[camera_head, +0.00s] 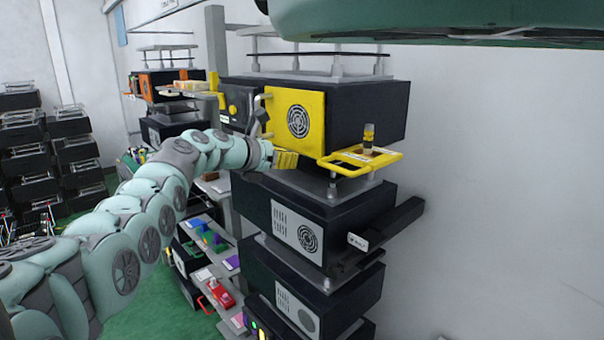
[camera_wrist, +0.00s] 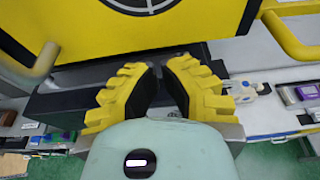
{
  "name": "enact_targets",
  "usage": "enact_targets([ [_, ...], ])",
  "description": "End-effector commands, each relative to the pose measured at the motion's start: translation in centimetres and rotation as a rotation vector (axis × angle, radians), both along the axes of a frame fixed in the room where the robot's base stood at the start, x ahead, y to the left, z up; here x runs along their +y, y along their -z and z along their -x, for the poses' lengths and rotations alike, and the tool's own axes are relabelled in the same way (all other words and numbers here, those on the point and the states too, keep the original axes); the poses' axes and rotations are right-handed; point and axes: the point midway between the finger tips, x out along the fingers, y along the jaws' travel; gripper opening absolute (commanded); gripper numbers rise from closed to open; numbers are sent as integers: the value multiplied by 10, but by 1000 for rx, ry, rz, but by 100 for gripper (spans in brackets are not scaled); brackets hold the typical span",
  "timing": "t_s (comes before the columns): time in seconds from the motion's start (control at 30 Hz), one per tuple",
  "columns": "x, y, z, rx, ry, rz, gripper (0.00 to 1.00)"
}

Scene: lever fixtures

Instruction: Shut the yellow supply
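The yellow supply (camera_head: 365,108) is a dark box with a yellow front panel (camera_head: 312,98) that has a round dark grille. A pale handle (camera_head: 263,104) stands at the panel's left edge; it also shows in the wrist view (camera_wrist: 42,62). Left of it is a dark section with a yellow knob (camera_head: 233,109). I cannot tell whether the panel stands ajar. My gripper (camera_head: 288,159), with yellow fingers, is just below the panel's lower edge. In the wrist view my gripper (camera_wrist: 163,68) has a narrow gap between its fingertips and nothing between them.
A yellow looped rail (camera_head: 385,158) sticks out at the supply's lower right, with a small cylinder (camera_head: 368,138) above it. Dark units with grey panels (camera_head: 297,232) are stacked below. An orange-fronted unit (camera_head: 150,85) stands behind left. Shelves with small coloured items (camera_head: 222,292) are lower left.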

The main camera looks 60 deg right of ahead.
Motion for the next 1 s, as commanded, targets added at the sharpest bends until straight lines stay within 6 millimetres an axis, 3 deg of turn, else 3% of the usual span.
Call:
enact_targets([
  [0.07, 9, -3, -11, 0, -6, -1, 0],
  [0.8, 91, -23, -31, -3, -6, 1, 0],
  [1.0, 101, -29, -32, 0, -4, -1, 0],
])
